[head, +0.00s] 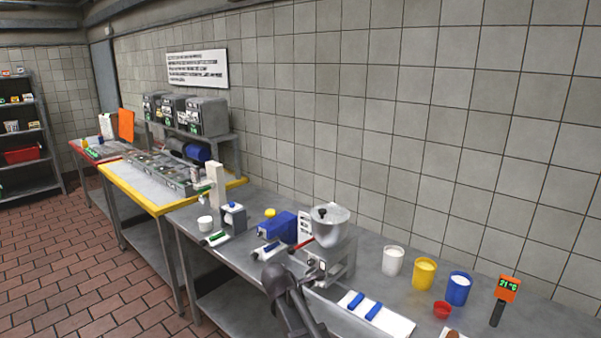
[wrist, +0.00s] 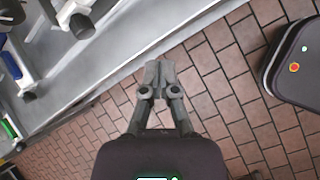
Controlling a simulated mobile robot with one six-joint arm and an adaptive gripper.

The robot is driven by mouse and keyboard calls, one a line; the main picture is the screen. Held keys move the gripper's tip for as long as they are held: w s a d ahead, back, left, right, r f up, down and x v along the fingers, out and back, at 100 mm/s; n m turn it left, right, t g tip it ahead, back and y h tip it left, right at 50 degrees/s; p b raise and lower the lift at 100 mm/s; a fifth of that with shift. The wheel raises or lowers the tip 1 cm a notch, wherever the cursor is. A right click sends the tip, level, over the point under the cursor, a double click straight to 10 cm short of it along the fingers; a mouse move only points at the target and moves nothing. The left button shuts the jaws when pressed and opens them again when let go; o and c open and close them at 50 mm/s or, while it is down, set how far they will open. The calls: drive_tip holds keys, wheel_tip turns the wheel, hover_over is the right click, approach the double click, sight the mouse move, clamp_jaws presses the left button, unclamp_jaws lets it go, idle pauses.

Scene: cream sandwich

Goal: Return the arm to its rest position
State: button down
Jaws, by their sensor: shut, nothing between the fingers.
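My gripper (wrist: 159,75) shows in the wrist view with its two fingers together and nothing between them. It hangs over the brick floor, just off the front edge of the steel table (wrist: 130,45). In the head view part of my arm (head: 290,300) shows at the front of the steel table (head: 375,235), in front of the grey mixer (head: 330,225). My fingertips are hard to make out in the head view.
A white cup (head: 393,261), a yellow cup (head: 424,274) and a blue cup (head: 458,289) stand on the table's right part. A white board (head: 385,327) with blue-handled tools lies near the front. The brick floor (head: 75,270) at left is clear.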

drive_tip(key=s+d+f+m+g+y, duration=0.3)
drive_tip(key=s+d+m+g+y, duration=0.1)
drive_tip(key=s+d+m, duration=1.1)
drive_tip(key=s+m+y, duration=0.1)
drive_tip(key=s+m, duration=0.2)
drive_tip(key=m, duration=0.3)
drive_tip(key=shift+s+d+f+g, duration=0.15)
drive_tip(key=shift+s+d+g, duration=0.15)
drive_tip(key=shift+d, duration=0.05)
